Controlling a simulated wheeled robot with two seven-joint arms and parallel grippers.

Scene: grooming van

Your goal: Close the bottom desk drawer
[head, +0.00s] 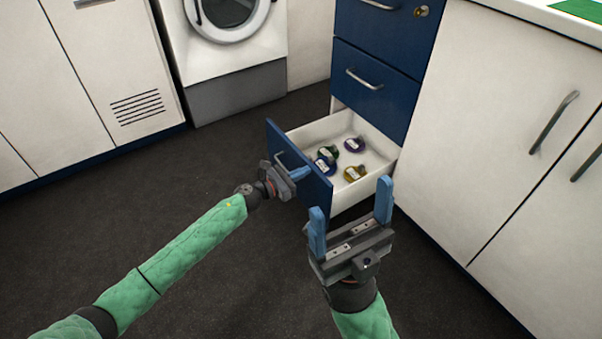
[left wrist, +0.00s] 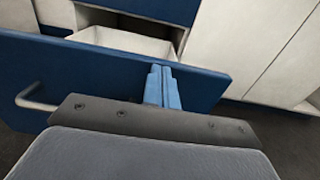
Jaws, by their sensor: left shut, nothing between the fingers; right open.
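The bottom desk drawer (head: 298,163) is pulled out, with a blue front and a white inside. Several small round items (head: 327,160) in green, blue, purple and yellow lie in it. My left gripper (head: 300,173) is shut and empty, its fingertips at the outer face of the drawer front, right of the handle (head: 284,160). In the left wrist view the shut fingers (left wrist: 162,85) are against or very close to the blue front (left wrist: 95,85); contact is hard to tell. My right gripper (head: 350,215) is open and empty, in front of the drawer's near right side.
The shut blue drawers (head: 372,85) are above the open one. White cabinets (head: 500,110) with long handles stand at the right. A washing machine (head: 230,50) and white cupboards (head: 90,80) stand at the back left. The dark floor (head: 120,215) in front is clear.

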